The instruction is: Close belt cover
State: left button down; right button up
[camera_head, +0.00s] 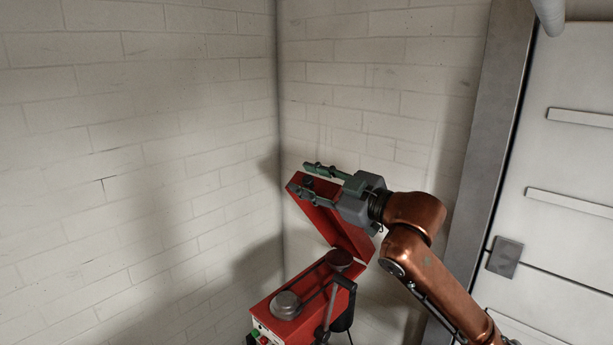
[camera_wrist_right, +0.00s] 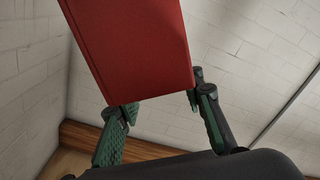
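The red belt cover (camera_head: 336,222) stands raised and tilted above the red machine (camera_head: 296,318) in the head view. Under it, pulleys and a belt on the machine's top are exposed. My right gripper (camera_head: 312,182) is at the cover's upper end, its green fingers apart. In the right wrist view the red cover (camera_wrist_right: 133,48) fills the upper middle. Its lower edge reaches between the spread fingers of the right gripper (camera_wrist_right: 160,112). I cannot tell whether a finger touches it. My left gripper is in neither view.
A silver pulley (camera_head: 286,304) sits on the machine's front part, with a dark lever (camera_head: 338,300) at its right side. White brick walls (camera_head: 130,150) meet in a corner close behind the machine. A grey door (camera_head: 565,170) is at the right.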

jog(key=shift+s+a, duration=0.1)
jog(key=c, duration=0.5)
grip_shut()
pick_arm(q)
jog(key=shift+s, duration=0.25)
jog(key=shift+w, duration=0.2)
